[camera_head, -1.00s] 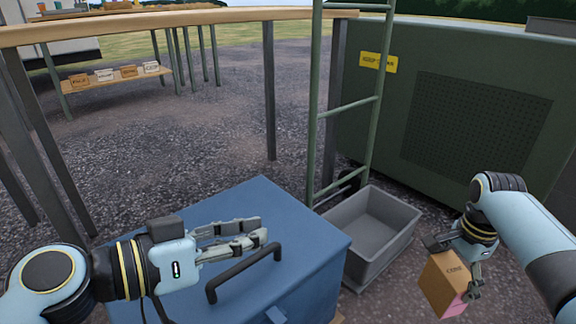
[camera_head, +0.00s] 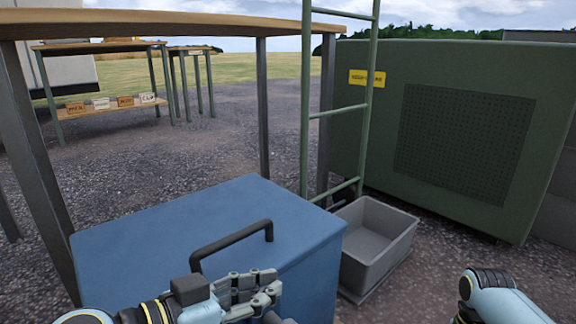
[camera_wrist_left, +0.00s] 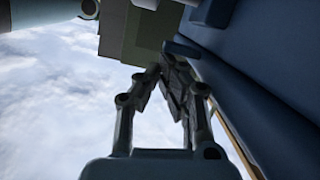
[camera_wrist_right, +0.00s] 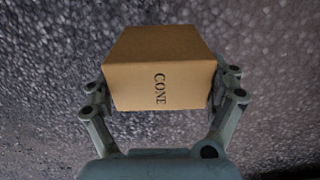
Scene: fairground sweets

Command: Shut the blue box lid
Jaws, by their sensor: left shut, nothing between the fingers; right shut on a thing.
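The blue box (camera_head: 130,243) stands on the ground in front of me. Its blue lid (camera_head: 285,207) lies flat on top, with a black bar handle (camera_head: 232,246). I cannot tell whether a gap runs under its near edge. My left gripper (camera_head: 275,286) is shut and empty, low at the near side of the box. In the left wrist view its fingertips (camera_wrist_left: 160,72) meet beside a blue wall of the box (camera_wrist_left: 250,70). My right gripper (camera_wrist_right: 162,84) is shut on a tan carton marked CONE (camera_wrist_right: 150,50); the head view shows only my right arm.
A grey open bin (camera_head: 378,262) stands right of the box, by a green ladder (camera_head: 306,120). A green cabinet (camera_head: 365,135) stands behind at the right. A wooden table (camera_head: 150,22) rises behind the box. Small labelled cartons (camera_head: 100,103) sit on a far shelf.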

